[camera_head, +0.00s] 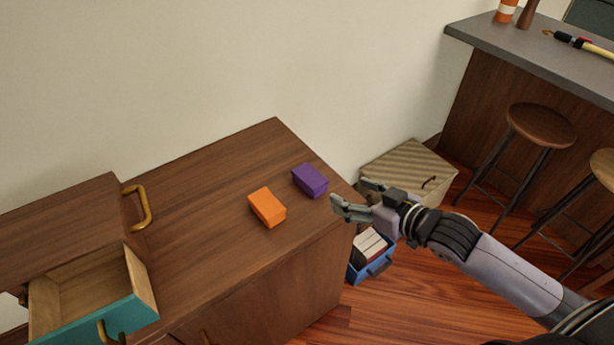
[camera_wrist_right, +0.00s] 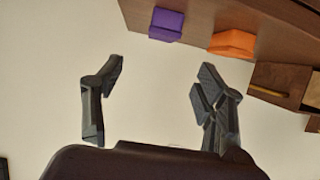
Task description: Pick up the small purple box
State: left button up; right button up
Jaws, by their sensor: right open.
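The small purple box (camera_head: 310,181) lies on the brown wooden cabinet top, near its right edge. It also shows in the right wrist view (camera_wrist_right: 166,25), at the top, beyond the fingers. An orange box (camera_head: 267,207) lies to its left and a little nearer. My right gripper (camera_head: 355,197) is open and empty, just right of the purple box and apart from it. In the right wrist view its two fingers (camera_wrist_right: 160,95) stand wide apart with nothing between them. My left gripper is not in view.
The cabinet top (camera_head: 215,190) is otherwise clear. A teal-fronted drawer (camera_head: 95,300) stands open at the lower left. A blue crate of books (camera_head: 372,262) and a striped box (camera_head: 410,165) stand on the floor to the right. Stools (camera_head: 540,125) stand by the counter (camera_head: 530,55).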

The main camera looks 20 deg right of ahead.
send_near(311, 177)
jog(key=x, duration=0.5)
jog(key=shift+w+d, duration=0.15)
jog(key=shift+w, duration=0.2)
jog(key=shift+f+p+x, duration=0.1)
jog(key=shift+p+x, duration=0.1)
jog(key=shift+x, duration=1.15)
jog(key=shift+f+p+x, duration=0.15)
jog(key=shift+p+x, duration=0.05)
jog(key=shift+x, duration=1.1)
jog(key=shift+s, duration=0.25)
jog(key=shift+c, duration=0.4)
jog(key=c, duration=0.8)
jog(key=shift+r, duration=0.2)
jog(key=shift+c, duration=0.2)
